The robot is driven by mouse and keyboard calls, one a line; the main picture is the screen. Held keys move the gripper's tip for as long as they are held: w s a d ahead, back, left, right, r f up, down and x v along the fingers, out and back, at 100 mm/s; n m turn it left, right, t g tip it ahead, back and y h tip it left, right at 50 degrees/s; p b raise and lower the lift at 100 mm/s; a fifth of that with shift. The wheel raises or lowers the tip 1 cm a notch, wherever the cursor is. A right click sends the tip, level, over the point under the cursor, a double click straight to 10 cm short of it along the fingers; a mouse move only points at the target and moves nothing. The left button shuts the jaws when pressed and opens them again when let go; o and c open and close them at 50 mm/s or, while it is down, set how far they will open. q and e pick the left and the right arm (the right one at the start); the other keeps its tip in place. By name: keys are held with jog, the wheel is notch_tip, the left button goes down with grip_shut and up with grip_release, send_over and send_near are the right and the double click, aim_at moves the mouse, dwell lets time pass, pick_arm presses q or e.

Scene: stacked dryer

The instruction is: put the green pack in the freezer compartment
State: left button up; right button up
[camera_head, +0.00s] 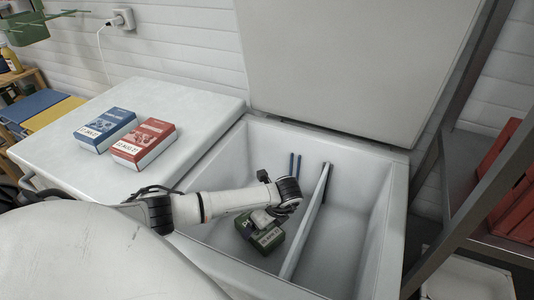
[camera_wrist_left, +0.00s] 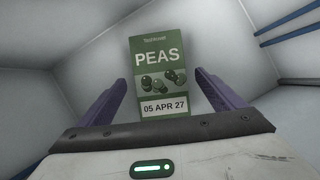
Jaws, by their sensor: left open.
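The green pack (camera_head: 270,239), labelled PEAS, is inside the left compartment of the open chest freezer (camera_head: 375,235), left of the divider (camera_head: 308,220). In the left wrist view the pack (camera_wrist_left: 160,60) faces me between my left gripper's fingers (camera_wrist_left: 160,80), with its far end reaching beyond them. The gripper is open, with gaps on both sides of the pack. In the head view my left gripper (camera_head: 262,217) is down in the compartment at the pack and partly covers it. I cannot tell whether the pack rests on the floor. My right gripper is not in view.
A blue box (camera_head: 105,129) and a red box (camera_head: 144,143) lie on the closed white lid (camera_head: 200,100) to the left. The freezer's lid (camera_head: 350,60) stands raised behind. The right compartment (camera_head: 340,240) looks empty. A metal shelf (camera_head: 470,200) stands close on the right.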

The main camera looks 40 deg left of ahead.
pick_arm(q)
jog(key=v, duration=0.8)
dwell(1.1)
